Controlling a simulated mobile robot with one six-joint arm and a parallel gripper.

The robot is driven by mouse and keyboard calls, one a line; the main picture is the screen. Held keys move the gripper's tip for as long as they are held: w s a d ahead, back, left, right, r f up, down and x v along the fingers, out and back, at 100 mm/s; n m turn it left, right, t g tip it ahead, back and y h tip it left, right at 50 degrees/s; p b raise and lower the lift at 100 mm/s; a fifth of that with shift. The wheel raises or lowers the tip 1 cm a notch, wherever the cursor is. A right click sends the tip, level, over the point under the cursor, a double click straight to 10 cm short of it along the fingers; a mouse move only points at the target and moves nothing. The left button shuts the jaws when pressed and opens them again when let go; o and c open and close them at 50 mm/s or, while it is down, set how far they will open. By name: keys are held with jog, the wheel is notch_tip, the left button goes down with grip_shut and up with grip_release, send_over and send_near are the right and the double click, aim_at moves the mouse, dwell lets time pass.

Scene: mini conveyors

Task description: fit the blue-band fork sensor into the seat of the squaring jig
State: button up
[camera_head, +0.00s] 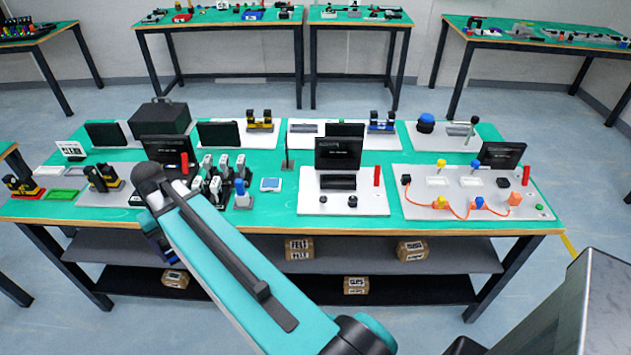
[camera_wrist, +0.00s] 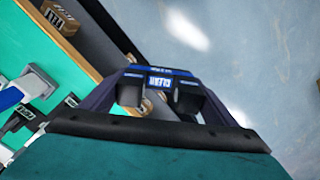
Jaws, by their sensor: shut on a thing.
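The blue-band fork sensor (camera_wrist: 173,72), dark with a blue band and a white-lettered label, shows in the wrist view. My gripper (camera_wrist: 159,98) is shut on it, with one dark finger at either side. In that view it hangs beyond the table's front edge, with floor behind it. In the head view my arm hides most of the gripper and sensor. I cannot tell for certain which fixture is the squaring jig; a black fixture with yellow parts (camera_head: 103,178) stands on a grey plate at the table's left.
The green table (camera_head: 270,222) is crowded with consoles. A cluster of white-and-black units (camera_head: 213,190) stands right of my arm's end. A grey station with a dark screen (camera_head: 338,153) is mid-table, and an orange-cabled station (camera_head: 460,207) is at right. Cartons (camera_head: 299,248) lie on shelves below.

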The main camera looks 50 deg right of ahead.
jog(key=s+d+r+m, duration=0.1)
jog(key=d, duration=0.5)
jog(key=s+d+r+m, duration=0.1)
jog(key=s+d+m, duration=0.1)
jog(key=d, duration=0.4)
jog(key=s+d+r+m, duration=0.1)
jog(key=s+d, duration=0.1)
jog(key=d, duration=0.4)
jog(key=shift+d+r+m, duration=0.15)
jog(key=shift+d+m, duration=0.15)
jog(key=shift+d, duration=0.05)
jog(key=s+d+r+m, duration=0.3)
jog(key=s+d, duration=0.8)
jog(key=d, duration=0.5)
jog(key=shift+s+r+m, duration=0.15)
jog(key=shift+r+m, duration=0.05)
jog(key=shift+m, duration=0.5)
jog(key=s+d+p, duration=0.1)
jog(key=d, duration=0.4)
jog(key=s+d+f+p, duration=0.1)
jog(key=d+p, duration=0.1)
jog(key=d, duration=0.3)
jog(key=s+d+p, duration=0.1)
jog(key=d, duration=0.4)
jog(key=shift+f+p, duration=0.15)
jog(key=shift+p, duration=0.2)
jog(key=shift+d+f, duration=0.1)
jog(key=shift+d, duration=0.2)
jog(key=shift+f+p, duration=0.9)
jog(key=shift+f, duration=0.85)
